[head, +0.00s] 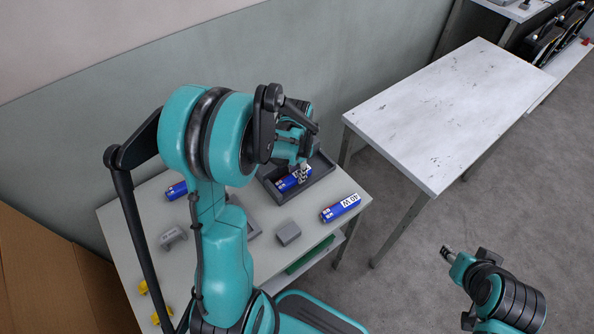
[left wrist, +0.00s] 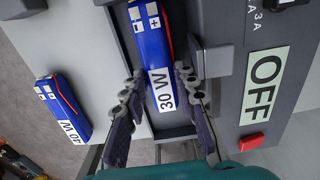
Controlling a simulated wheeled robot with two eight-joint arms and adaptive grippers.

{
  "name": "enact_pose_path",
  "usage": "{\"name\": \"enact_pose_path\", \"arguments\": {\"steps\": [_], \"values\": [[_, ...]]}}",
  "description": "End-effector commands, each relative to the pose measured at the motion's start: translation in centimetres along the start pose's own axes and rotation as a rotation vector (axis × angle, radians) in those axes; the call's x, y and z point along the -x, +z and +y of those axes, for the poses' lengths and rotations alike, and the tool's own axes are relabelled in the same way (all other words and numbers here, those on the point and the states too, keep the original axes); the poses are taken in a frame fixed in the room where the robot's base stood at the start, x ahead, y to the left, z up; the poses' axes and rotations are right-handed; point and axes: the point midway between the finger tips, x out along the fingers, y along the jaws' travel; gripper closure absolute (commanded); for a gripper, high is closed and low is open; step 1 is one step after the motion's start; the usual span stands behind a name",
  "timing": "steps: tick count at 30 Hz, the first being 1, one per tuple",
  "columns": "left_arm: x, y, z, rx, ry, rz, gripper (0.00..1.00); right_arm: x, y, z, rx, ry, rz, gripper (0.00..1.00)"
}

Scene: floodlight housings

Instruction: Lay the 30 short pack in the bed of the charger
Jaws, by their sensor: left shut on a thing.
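The 30 W pack (head: 288,184) is blue with a white label and pale contact pads at one end. In the left wrist view the pack (left wrist: 155,50) lies lengthwise over the dark bed of the charger (left wrist: 225,25). My left gripper (head: 303,171) is shut on the pack, with one finger on each side in the left wrist view (left wrist: 160,82). I cannot tell whether the pack touches the bed floor. The charger (head: 322,180) bears an OFF plate and a red button. My right gripper (head: 448,253) is over the floor, far from the pack; its jaw state is unclear.
A blue 40 W pack (head: 340,207) lies right of the charger on the pale table (head: 135,212). Another blue pack (head: 177,190) lies at the left. A small grey block (head: 288,232) and a grey part (head: 173,236) stand nearer. A bare white table (head: 440,110) is at right.

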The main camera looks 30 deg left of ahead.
Motion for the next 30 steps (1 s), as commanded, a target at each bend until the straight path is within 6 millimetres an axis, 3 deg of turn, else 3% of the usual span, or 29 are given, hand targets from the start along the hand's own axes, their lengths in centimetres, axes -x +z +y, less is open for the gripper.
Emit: {"name": "enact_pose_path", "arguments": {"steps": [7,8,10,23,30], "values": [[-0.1,0.0,0.0,0.000,0.000,0.000,1.00,0.0,0.0,0.0,0.000,0.000,0.000,0.60],[-0.1,0.0,0.0,0.000,0.000,0.000,0.66,0.0,0.0,0.0,0.000,0.000,0.000,0.60],[-0.1,0.0,0.0,0.000,0.000,0.000,0.48,0.0,0.0,0.0,0.000,0.000,0.000,0.60],[0.3,0.0,-0.1,0.001,-0.001,0.000,0.47,0.0,0.0,0.0,0.000,0.000,0.000,0.60],[4.4,0.0,0.0,0.000,-0.001,0.000,0.47,0.0,0.0,0.0,0.000,0.000,0.000,0.60]]}}
